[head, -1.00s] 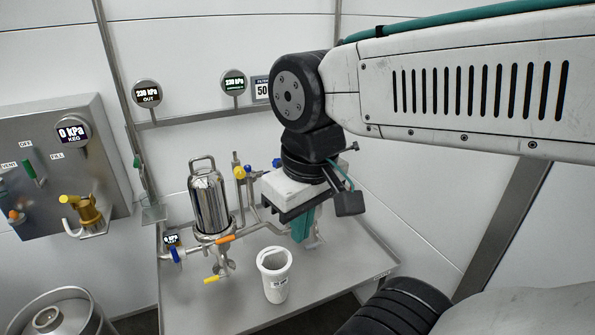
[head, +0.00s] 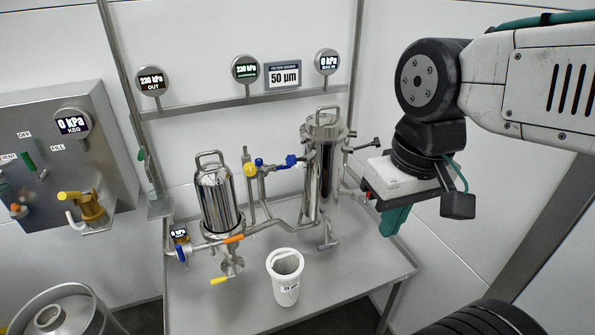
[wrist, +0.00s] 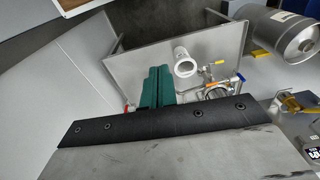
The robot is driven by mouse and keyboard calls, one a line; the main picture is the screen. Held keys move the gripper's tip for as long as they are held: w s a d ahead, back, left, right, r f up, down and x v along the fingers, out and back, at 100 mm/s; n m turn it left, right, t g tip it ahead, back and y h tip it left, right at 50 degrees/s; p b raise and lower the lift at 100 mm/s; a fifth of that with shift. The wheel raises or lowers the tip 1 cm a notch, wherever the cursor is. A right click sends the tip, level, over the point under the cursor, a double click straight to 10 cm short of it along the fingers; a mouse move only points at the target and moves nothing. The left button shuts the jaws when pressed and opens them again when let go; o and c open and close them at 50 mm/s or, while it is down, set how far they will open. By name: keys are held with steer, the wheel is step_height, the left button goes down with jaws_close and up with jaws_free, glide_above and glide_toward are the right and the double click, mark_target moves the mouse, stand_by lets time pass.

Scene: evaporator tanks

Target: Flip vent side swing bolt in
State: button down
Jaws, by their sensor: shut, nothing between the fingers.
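The taller steel filter vessel (head: 322,185) stands on the table in the head view, with a handled lid on top. A dark-ended bolt or arm (head: 362,146) sticks out sideways from its upper right; I cannot tell for certain that it is the vent side swing bolt. My gripper (head: 393,219) is right of the vessel and apart from it, teal fingers pointing down, shut and empty. The fingers (wrist: 157,88) also show in the wrist view, with the table behind them. No swing bolt can be made out in the wrist view.
A shorter steel vessel (head: 219,200) stands to the left, joined by pipes and coloured valves. A white cup (head: 286,280) is at the table's front. A red-ended fitting (head: 369,195) sits close to my fingers. The right part of the table (head: 375,262) is clear.

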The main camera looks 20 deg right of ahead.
steer(key=w+a+f+m+y, duration=0.3)
steer(key=w+a+m+y, duration=0.25)
steer(key=w+m, duration=0.25)
steer(key=w+a+f+m+y, duration=0.3)
steer(key=w+a+m+y, duration=0.1)
steer(key=w+m+y, duration=0.3)
steer(key=w+d+f+m+t+h, duration=0.3)
steer(key=w+d+f+m+t, duration=0.7)
steer(key=m, duration=0.8)
steer(key=w+d+t, duration=0.1)
steer(key=w+d, duration=0.2)
steer(key=w, duration=0.1)
steer(key=shift+f, duration=0.4)
steer(key=shift+w+a+h, duration=0.1)
steer(key=shift+h, duration=0.15)
